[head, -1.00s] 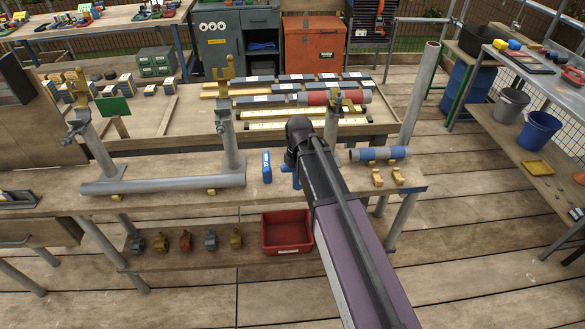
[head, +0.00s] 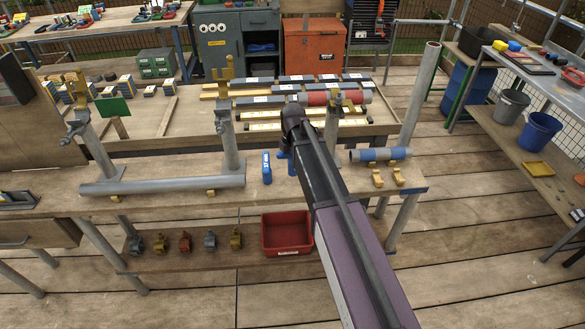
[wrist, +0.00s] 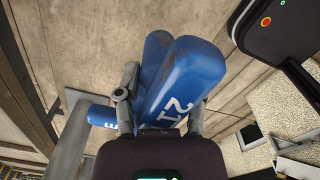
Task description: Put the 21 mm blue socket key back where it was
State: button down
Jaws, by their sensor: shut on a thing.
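The blue key marked 21 (wrist: 188,75) is between the two fingers of my gripper (wrist: 161,108) in the wrist view. My gripper is shut on it. A second blue piece (wrist: 156,58) shows right beside it; I cannot tell whether they touch. Another blue piece (wrist: 100,116) lies further left, past the left finger. In the head view a blue key (head: 266,167) stands on the bench, left of my arm. More blue (head: 292,166) shows at the edge of my arm, partly hidden. My gripper is hidden behind my arm in the head view.
The wooden bench (head: 215,204) carries a grey pipe frame (head: 160,182) at left and a blue-banded pipe (head: 375,155) at right. A red bin (head: 287,232) sits on the shelf below, beside several clamps. An upright grey pipe (head: 331,130) stands close behind my arm.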

jog(key=shift+w+f+b, duration=0.15)
jog(key=shift+f+b, duration=0.75)
jog(key=shift+w+f+b, duration=0.15)
jog(key=shift+f+b, duration=0.75)
jog(key=shift+f, duration=0.15)
jog(key=shift+c, duration=1)
grip_release()
jog(key=shift+r, duration=0.25)
notch_tip(320, 180, up, 12)
jog(key=p, duration=1.2)
